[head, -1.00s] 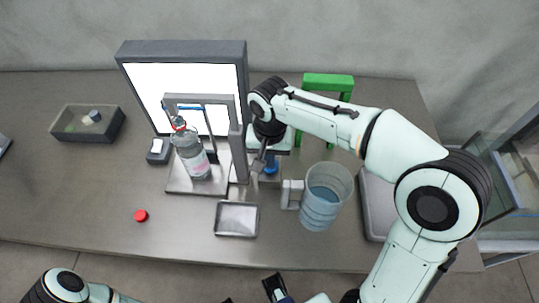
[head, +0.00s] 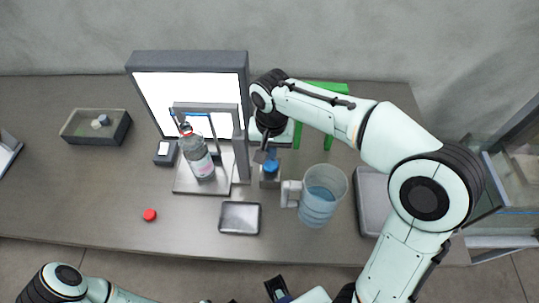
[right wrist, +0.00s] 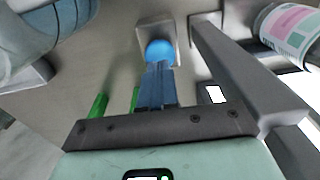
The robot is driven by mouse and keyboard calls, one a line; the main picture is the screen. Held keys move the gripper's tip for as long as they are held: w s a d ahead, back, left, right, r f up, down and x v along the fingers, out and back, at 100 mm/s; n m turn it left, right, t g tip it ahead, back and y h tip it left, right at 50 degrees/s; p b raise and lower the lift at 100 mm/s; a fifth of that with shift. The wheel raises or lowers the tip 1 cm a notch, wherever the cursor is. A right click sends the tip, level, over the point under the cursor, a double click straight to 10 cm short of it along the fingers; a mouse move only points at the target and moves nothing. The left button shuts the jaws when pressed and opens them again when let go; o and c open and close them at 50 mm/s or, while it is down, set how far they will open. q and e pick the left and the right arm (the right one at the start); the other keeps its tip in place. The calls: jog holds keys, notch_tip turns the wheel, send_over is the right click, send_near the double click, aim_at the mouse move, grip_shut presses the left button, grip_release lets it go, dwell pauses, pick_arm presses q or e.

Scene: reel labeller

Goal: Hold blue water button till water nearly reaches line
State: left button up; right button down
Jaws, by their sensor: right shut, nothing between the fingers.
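The blue water button (head: 271,166) sits on a small grey box right of the bottle stand; it also shows in the right wrist view (right wrist: 159,49). My right gripper (head: 262,157) points down at the button, shut and empty. In the wrist view its fingertips (right wrist: 158,68) overlap the button's near edge; I cannot tell whether they touch it. The clear bottle (head: 199,158), with a pinkish label, stands slightly tilted in the picture on the grey stand (head: 190,186). Its water level and the line are too small to make out. My left gripper does not show clearly.
A clear blue-tinted pitcher (head: 322,195) stands right of the button. A metal tray (head: 239,218) and a red cap (head: 150,215) lie in front. A bright white panel (head: 155,98) and a green frame (head: 329,140) stand behind. A dark-walled bin (head: 77,137) is at left.

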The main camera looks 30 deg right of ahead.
aim_at(269, 165)
notch_tip(269, 165, up, 10)
jog(key=p, duration=0.1)
jog(key=shift+a+f, duration=0.15)
dwell(1.2)
